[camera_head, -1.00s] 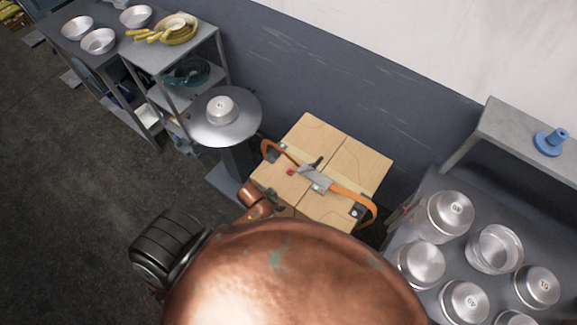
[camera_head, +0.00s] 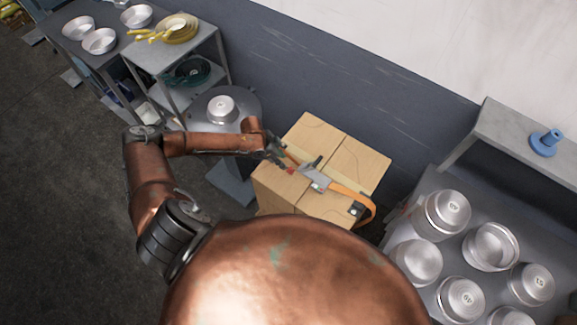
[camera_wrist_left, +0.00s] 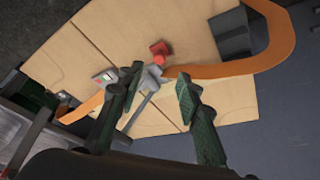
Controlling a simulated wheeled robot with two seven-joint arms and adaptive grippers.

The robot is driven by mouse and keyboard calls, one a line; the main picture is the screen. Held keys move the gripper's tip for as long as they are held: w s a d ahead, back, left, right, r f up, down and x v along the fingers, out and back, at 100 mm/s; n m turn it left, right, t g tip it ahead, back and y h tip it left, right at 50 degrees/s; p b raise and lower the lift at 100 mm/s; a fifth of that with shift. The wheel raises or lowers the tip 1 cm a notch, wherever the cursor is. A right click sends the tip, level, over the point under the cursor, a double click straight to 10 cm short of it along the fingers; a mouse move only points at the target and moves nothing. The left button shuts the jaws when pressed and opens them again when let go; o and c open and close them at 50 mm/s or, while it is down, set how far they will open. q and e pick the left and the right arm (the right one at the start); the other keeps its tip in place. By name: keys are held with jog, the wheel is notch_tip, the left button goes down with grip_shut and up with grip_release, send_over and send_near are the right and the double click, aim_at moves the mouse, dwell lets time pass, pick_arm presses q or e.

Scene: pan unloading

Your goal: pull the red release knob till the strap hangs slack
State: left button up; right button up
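The red release knob (camera_wrist_left: 160,48) shows in the left wrist view, on the metal buckle (camera_wrist_left: 150,78); in the head view it is a small red spot (camera_head: 290,170). The orange strap (camera_wrist_left: 265,45) runs over the cardboard boxes (camera_head: 358,163) and bows out in loops at the sides. My left gripper (camera_head: 278,155) is over the boxes close to the knob. In the left wrist view its two dark green fingers (camera_wrist_left: 160,95) stand apart, with nothing held; the knob shows beyond the gap between them. My right gripper is not in view.
A round metal stand (camera_head: 250,108) with a pan on it is left of the boxes. A shelf (camera_head: 165,55) with yellow-handled pans stands behind it. At right, a table (camera_head: 400,235) holds several metal pots. A blue object (camera_head: 546,143) sits on a ledge. Floor at left is clear.

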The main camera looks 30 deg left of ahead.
aim_at(290, 168)
pick_arm(q)
jog(key=x, duration=0.7)
jog(key=shift+d, duration=0.15)
grip_shut()
dwell(0.5)
